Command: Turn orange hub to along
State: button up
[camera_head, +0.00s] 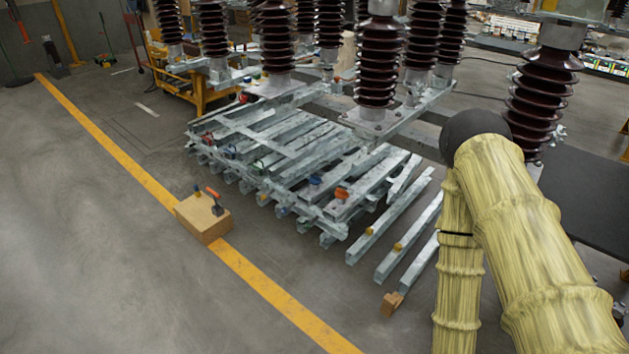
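A small orange piece (341,193), which looks like the orange hub, sits on the right part of a stack of grey steel frames (290,160). It is too small for me to tell which way it is turned. My arm, in a pale yellow sleeve, rises at the right, bends at a dark joint and runs back down past the bottom edge. My gripper is not in view. My arm stands to the right of the orange piece, apart from it in the picture.
Blue (314,181) and yellow (370,230) pieces sit on nearby bars. Tall brown insulators (377,60) stand behind. A cardboard box (203,218) with tools sits on the yellow floor line (120,150). A small brown block (391,303) lies at the front.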

aim_at(341, 194)
jog(key=u, duration=0.85)
jog(key=i, duration=0.9)
jog(key=u, duration=0.95)
jog(key=i, duration=1.25)
jog(key=z, duration=1.05)
jog(key=i, duration=0.9)
jog(key=z, duration=0.95)
